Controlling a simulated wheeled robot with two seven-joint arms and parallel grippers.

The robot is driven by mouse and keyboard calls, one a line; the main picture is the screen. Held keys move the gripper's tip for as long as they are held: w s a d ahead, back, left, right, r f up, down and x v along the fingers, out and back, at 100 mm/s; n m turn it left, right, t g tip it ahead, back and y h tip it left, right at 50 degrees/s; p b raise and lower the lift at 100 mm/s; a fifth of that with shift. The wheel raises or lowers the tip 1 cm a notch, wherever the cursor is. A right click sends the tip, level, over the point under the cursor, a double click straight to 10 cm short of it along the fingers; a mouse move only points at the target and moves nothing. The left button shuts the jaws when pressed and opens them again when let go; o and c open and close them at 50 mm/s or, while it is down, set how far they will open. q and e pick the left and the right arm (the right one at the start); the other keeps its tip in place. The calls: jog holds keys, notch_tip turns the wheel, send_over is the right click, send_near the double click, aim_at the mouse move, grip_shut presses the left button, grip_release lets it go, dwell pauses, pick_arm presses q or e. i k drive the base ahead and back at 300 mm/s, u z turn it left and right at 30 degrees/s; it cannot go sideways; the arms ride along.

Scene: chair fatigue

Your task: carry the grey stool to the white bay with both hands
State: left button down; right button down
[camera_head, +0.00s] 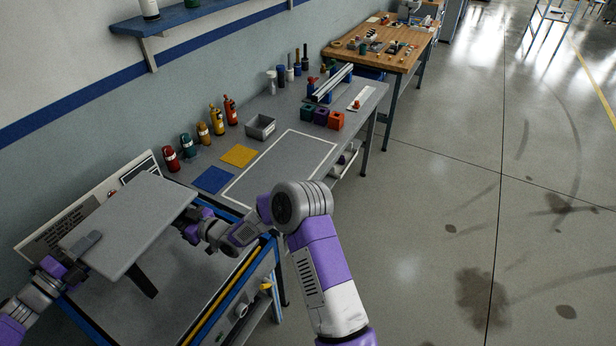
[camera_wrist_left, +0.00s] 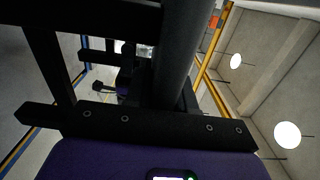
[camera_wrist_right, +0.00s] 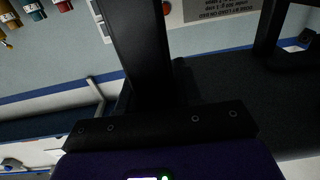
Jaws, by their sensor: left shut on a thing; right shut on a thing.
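The grey stool shows its flat seat (camera_head: 135,220) at the lower left of the head view, above the near bench, with a dark leg below. My left gripper (camera_head: 83,252) is at its left side, shut on the stool; a dark leg (camera_wrist_left: 180,45) fills the middle of the left wrist view. My right gripper (camera_head: 188,222) is at its right side, shut on the stool; a dark leg (camera_wrist_right: 138,45) rises in the right wrist view. Both grips are partly hidden by the seat. The white bay (camera_head: 285,165) is a white-outlined rectangle on the grey bench, bare inside.
A blue square (camera_head: 213,180) and a yellow square (camera_head: 239,156) lie left of the bay. A grey bin (camera_head: 261,126), several bottles (camera_head: 204,132) and coloured blocks (camera_head: 321,117) stand around it. A blue shelf (camera_head: 190,15) hangs above. Open floor lies right.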

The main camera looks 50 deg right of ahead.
aim_at(280, 171)
jog(key=z, duration=2.7)
jog(key=i, duration=1.75)
jog(key=u, duration=2.35)
